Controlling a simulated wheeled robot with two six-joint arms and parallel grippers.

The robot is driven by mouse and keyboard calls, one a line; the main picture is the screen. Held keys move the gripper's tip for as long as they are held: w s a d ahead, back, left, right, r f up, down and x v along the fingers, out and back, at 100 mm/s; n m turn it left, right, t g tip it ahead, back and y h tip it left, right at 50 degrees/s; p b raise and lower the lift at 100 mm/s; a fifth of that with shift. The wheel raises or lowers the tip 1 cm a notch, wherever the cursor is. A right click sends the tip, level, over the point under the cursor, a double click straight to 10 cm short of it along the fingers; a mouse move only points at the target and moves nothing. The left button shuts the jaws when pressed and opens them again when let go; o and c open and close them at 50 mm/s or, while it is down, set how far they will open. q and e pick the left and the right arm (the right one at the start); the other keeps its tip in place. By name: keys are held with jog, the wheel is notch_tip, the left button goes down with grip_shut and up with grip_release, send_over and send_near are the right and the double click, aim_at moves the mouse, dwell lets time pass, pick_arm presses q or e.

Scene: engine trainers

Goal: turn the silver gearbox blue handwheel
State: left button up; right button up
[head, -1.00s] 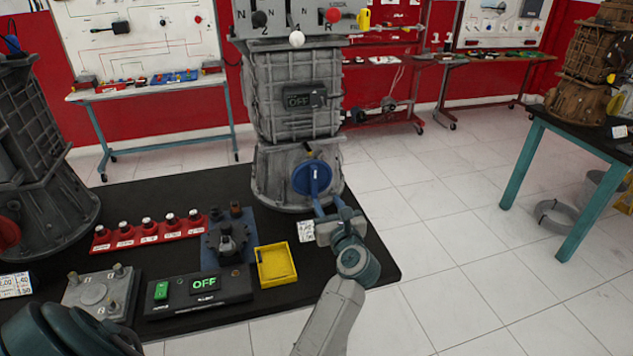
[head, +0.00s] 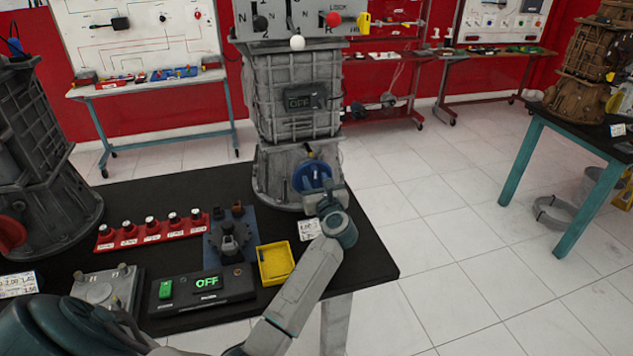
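The silver gearbox (head: 295,110) stands upright on the black table. Its blue handwheel (head: 309,174) is low on the front, right of centre. My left gripper (head: 322,189) is at the lower right of the handwheel and covers part of it. The fingers overlap the wheel, and whether they touch or grip it is hidden. My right gripper is not in view.
The black table (head: 368,262) also holds a yellow tray (head: 275,263), a black OFF box (head: 202,290), a red button strip (head: 152,231) and a small label card (head: 310,230). A dark gearbox (head: 45,165) stands at left.

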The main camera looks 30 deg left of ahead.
pick_arm(q)
grip_shut()
